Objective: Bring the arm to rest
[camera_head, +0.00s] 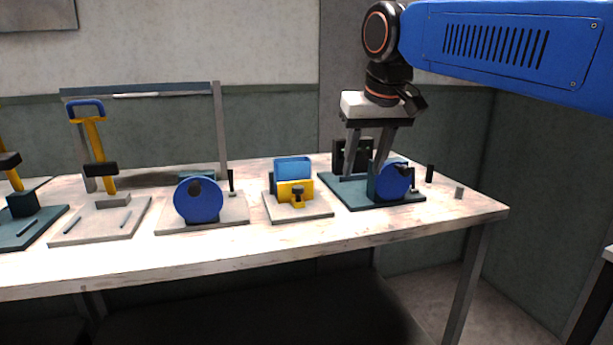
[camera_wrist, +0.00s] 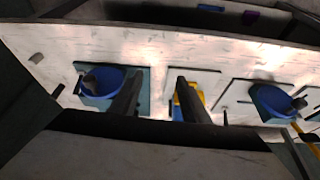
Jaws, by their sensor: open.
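My gripper (camera_head: 368,155) hangs from my blue arm at the right of the head view, pointing down over the right-hand station. That station has a dark green base plate (camera_head: 345,195) and a blue disc (camera_head: 393,182). The two fingers are spread with nothing visible between them. In the head view the fingers overlap the station, so I cannot tell whether they touch it. In the wrist view the fingers (camera_wrist: 158,100) reach over the table, with the blue disc (camera_wrist: 103,82) on its green plate to their left.
A small grey block (camera_head: 459,192) and a black peg (camera_head: 430,173) are near the right end. The front strip is clear.

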